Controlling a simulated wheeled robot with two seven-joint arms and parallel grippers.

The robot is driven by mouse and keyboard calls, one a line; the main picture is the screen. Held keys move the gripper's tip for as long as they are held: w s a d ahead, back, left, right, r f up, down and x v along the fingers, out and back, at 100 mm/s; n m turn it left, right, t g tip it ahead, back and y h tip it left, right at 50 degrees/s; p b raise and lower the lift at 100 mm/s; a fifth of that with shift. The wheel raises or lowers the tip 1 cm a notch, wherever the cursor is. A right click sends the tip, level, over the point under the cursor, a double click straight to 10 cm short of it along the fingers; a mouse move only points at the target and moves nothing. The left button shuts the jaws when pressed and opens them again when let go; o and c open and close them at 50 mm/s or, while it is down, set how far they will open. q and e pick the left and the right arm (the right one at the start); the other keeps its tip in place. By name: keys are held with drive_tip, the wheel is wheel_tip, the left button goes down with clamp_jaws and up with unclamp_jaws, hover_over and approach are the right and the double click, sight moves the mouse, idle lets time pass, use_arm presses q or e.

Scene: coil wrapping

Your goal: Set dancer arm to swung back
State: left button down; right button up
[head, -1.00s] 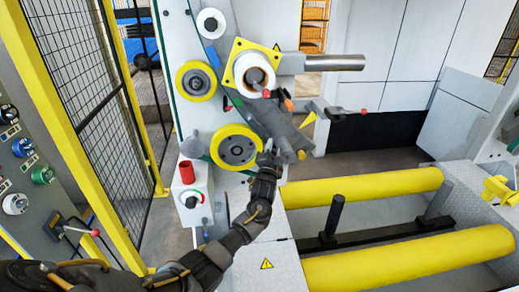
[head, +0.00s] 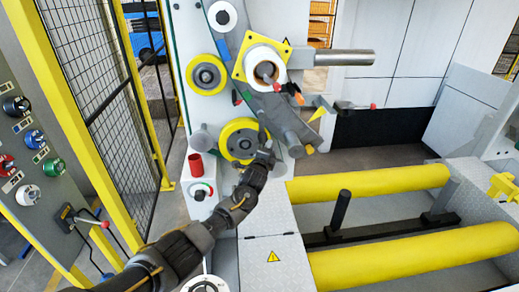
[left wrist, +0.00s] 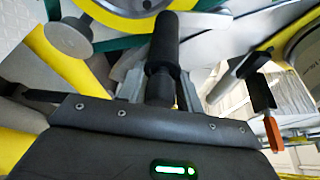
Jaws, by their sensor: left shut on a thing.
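The dancer arm (head: 282,119) is a grey bar on the front of the white machine. It slants down and right from below the yellow square plate, ending in a grey roller (head: 294,143). My left gripper (head: 264,150) is at the arm's lower part, in front of the right side of the yellow-rimmed roller (head: 240,141). In the left wrist view a black cylindrical handle (left wrist: 164,50) stands between the fingers, and the gripper is shut on it. How the handle joins the arm is hard to see. My right gripper is not in view.
A red-tipped lever (head: 357,106) is to the right. Yellow rollers (head: 375,183) lie at lower right. A mesh fence (head: 95,90) and control panel are at left.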

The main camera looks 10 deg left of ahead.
use_arm(q)
drive_tip(key=shift+a+f, duration=0.15)
idle(0.4)
drive_tip(key=c, duration=1.2)
unclamp_jaws()
drive_tip(key=shift+a, duration=0.1)
drive_tip(key=shift+o, duration=0.2)
drive_tip(key=shift+s, duration=0.1)
drive_tip(key=s+r+b, duration=0.1)
drive_tip(key=s, duration=0.9)
drive_tip(key=shift+s+a, duration=0.35)
drive_tip(key=shift+a, duration=0.1)
